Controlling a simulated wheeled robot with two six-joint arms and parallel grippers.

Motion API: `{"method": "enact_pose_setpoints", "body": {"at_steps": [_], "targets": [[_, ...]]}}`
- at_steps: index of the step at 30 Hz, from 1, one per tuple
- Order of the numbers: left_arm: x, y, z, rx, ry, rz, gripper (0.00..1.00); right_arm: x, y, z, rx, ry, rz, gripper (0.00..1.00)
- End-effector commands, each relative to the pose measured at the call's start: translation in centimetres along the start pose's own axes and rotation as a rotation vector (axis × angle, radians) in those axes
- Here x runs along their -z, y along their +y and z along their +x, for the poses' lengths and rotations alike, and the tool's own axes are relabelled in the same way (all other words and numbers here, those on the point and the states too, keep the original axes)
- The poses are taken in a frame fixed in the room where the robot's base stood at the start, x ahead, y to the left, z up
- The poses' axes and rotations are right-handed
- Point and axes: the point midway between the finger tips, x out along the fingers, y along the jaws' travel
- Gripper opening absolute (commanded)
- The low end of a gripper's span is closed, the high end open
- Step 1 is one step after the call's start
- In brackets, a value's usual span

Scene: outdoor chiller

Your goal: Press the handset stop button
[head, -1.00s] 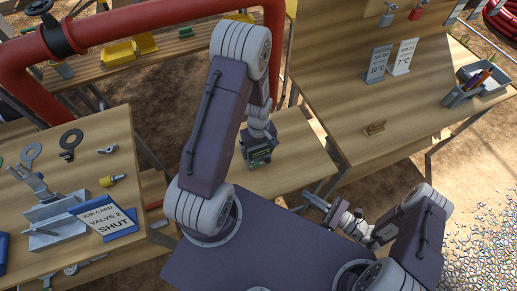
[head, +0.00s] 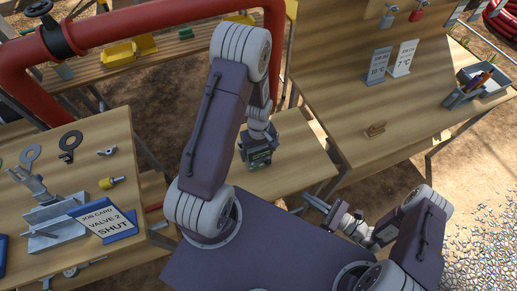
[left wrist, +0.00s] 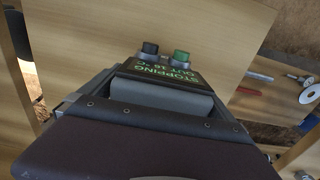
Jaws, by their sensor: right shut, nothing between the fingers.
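The handset is a small dark box (head: 259,161) above the middle table in the head view. In the left wrist view its display (left wrist: 175,72) reads "STOPPING OUT 16 °C" in green letters. A black button (left wrist: 149,49) and a green button (left wrist: 181,57) stand side by side beyond the display, both uncovered. My left gripper (head: 256,148) is at the handset, with grey finger parts on both sides of it in the left wrist view; it appears shut on it. My right gripper (head: 312,201) is shut and empty, low and to the right, apart from the handset.
The left bench (head: 80,180) carries a job card (head: 101,220) reading "VALVE 2 SHUT", a metal clamp-like stand and small parts. The right bench (head: 340,105) holds two temperature signs (head: 390,61) and a grey tray (head: 480,84). A red pipe (head: 150,17) runs behind.

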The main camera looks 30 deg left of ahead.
Motion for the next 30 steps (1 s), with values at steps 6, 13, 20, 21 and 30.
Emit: {"method": "enact_pose_setpoints", "body": {"at_steps": [6, 13, 20, 21, 30], "targets": [[0.2, 0.2, -4.1, -0.006, 0.007, 0.0, 1.0, -0.1, 0.0, 0.0, 0.0, 0.0, 0.0, 0.0], [0.2, 0.1, -9.6, -0.005, 0.004, 0.0, 1.0, 0.0, 0.0, 0.0, 0.0, 0.0, 0.0, 0.0], [0.1, 0.0, -11.8, 0.0, 0.0, 0.0, 1.0, 0.0, 0.0, 0.0, 0.0, 0.0, 0.0, 0.0], [0.1, 0.0, -11.8, 0.0, -0.001, 0.0, 1.0, 0.0, 0.0, 0.0, 0.0, 0.0, 0.0, 0.0], [0.1, 0.0, -11.8, 0.0, -0.001, 0.0, 1.0, -0.1, 0.0, 0.0, 0.0, 0.0, 0.0, 0.0]]}}
